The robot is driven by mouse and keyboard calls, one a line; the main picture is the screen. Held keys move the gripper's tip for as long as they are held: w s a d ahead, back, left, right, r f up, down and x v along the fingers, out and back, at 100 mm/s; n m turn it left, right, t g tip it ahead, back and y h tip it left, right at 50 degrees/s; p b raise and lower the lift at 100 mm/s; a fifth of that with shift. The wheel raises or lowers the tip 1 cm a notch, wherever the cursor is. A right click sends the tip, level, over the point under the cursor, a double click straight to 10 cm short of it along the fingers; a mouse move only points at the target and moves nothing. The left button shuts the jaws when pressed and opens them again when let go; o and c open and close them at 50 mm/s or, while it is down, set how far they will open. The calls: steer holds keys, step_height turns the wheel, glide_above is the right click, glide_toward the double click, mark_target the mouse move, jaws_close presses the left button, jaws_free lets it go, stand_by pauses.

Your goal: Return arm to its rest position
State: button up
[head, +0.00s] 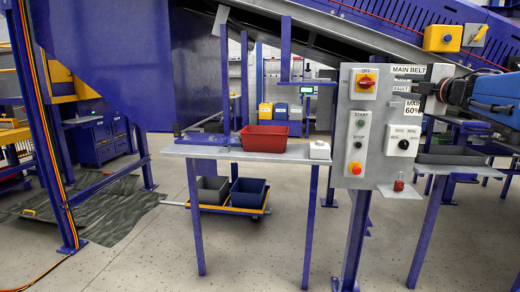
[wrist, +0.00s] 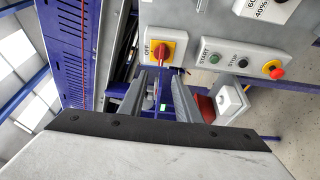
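My gripper (wrist: 162,92) is in front of the grey control panel (head: 358,180), which also shows in the wrist view (wrist: 215,20). Its two grey fingers stand apart with nothing between them. In the head view my blue and dark arm reaches in from the right edge, and the gripper (head: 428,90) is right of the red rotary switch on its yellow plate (head: 367,85). The switch shows beyond the fingertips in the wrist view (wrist: 160,48), apart from them. My arm partly covers the panel's right side.
Below the switch are green, black and red buttons (head: 355,168). A small red object (head: 399,182) stands on the panel's ledge. A red bin (head: 264,138) and a white box (head: 319,150) stand on the table to the left. A dark tray (head: 452,155) lies below my arm. Front floor is clear.

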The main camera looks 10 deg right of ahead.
steer(key=s+a+f+m+g, duration=0.4)
steer(key=s+a+f+m, duration=0.2)
steer(key=s+f, duration=0.5)
steer(key=s+a+f+m+g+h, duration=0.1)
steer(key=s+a+f+m+g, duration=0.4)
steer(key=s+a+f, duration=0.5)
steer(key=s+a+f+m+g, duration=0.4)
steer(key=s+f, duration=0.9)
steer(key=f, duration=1)
steer(key=a+m, duration=0.3)
steer(key=a, duration=0.1)
steer(key=shift+s+m+h, duration=0.3)
steer(key=shift+s, duration=0.1)
